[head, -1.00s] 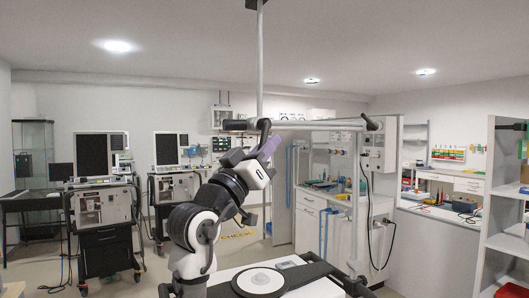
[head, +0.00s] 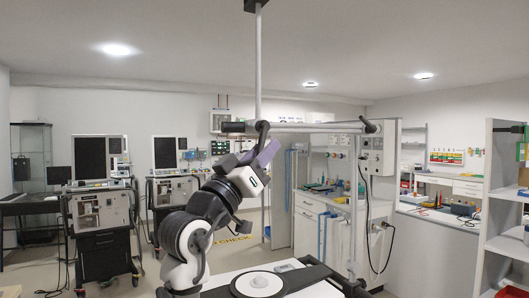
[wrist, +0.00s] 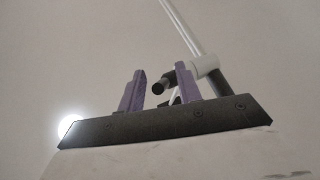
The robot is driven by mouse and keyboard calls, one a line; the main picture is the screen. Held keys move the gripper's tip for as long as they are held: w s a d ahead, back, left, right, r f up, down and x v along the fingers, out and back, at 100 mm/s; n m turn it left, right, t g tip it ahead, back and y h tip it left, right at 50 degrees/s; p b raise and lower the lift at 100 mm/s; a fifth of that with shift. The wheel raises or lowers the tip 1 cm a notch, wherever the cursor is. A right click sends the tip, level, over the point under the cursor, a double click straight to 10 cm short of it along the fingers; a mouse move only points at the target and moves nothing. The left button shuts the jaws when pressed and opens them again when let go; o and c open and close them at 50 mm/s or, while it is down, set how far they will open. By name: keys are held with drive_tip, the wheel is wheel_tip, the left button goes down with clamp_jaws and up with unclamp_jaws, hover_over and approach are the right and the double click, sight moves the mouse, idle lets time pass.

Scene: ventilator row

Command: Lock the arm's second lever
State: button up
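The ceiling-hung arm has a white horizontal bar (head: 315,127) with dark ends below a vertical pole (head: 259,70). One black lever (head: 263,132) is at the bar's left joint, just above my gripper (head: 264,153). Another black lever (head: 368,125) is at the bar's right end. I cannot tell which one counts as second. In the wrist view, my gripper (wrist: 161,77) has its two purple fingers apart. A dark round bar end (wrist: 160,87) and part of a white joint (wrist: 205,67) show between and beyond them. I see no contact.
Ventilator carts (head: 100,215) stand at the left. A white cabinet unit (head: 320,225) is behind the bar at the right, and open shelves (head: 505,215) are at the far right.

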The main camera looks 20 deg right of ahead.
drive_tip(key=b+v, duration=0.3)
drive_tip(key=v, duration=0.9)
drive_tip(key=shift+f+b, duration=0.2)
drive_tip(key=shift+b, duration=0.15)
drive_tip(key=shift+a, duration=0.15)
